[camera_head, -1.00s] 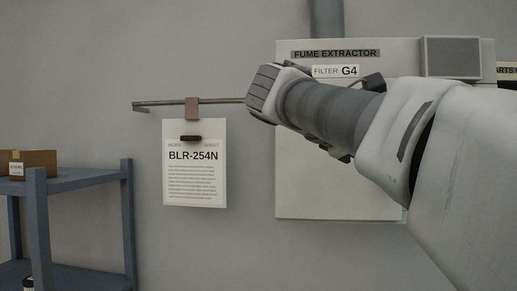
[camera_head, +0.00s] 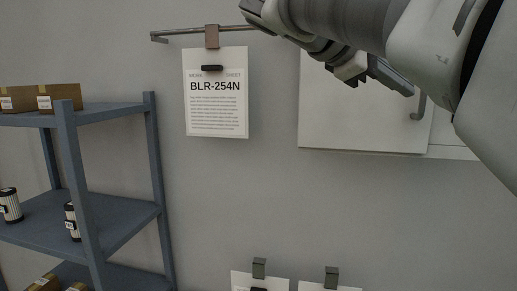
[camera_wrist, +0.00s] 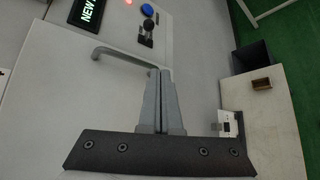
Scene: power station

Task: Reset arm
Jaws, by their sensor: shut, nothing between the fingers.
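My gripper (camera_wrist: 160,102) is shut and empty in the wrist view, its two grey fingers pressed together. In that view a white cabinet door (camera_wrist: 70,110) with a bent grey handle (camera_wrist: 122,58) lies behind the fingers; I cannot tell whether they touch it. In the head view my arm reaches in from the upper right, in front of the white cabinet (camera_head: 360,125). The gripper (camera_head: 390,75) shows partly below the wrist there, near a grey handle (camera_head: 418,106) on the cabinet.
A work sheet marked BLR-254N (camera_head: 216,110) hangs from a rail (camera_head: 180,32). A blue shelf (camera_head: 110,235) at left holds boxes (camera_head: 60,95) and striped filters (camera_head: 72,222). The wrist view shows a blue button (camera_wrist: 147,10), a lit display (camera_wrist: 86,14) and a dark bin (camera_wrist: 252,56).

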